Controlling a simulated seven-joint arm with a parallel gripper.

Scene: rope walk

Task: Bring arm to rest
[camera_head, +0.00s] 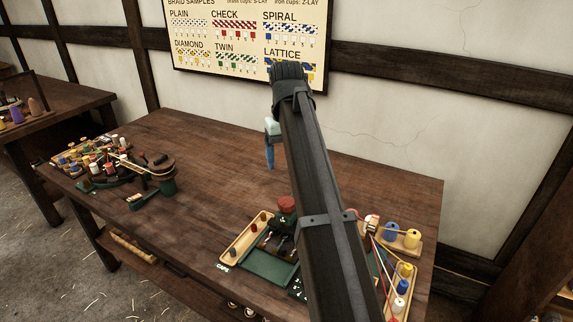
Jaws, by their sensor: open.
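My arm reaches up from the bottom right across the wooden table (215,165), its top end in front of the braid sample board on the wall. My gripper (270,158) hangs on the left side of the arm, with a pale part above and a blue tip below. It is open and appears empty, apart from the things on the table. The arm hides part of the table's right side and some of the items there.
A green machine (160,170) and racks of coloured spools (90,155) stand at the table's left. A caps tray (245,237), a green tray (270,268), a red knob (287,204) and spools with cords (402,235) are near the arm. The table's middle is clear.

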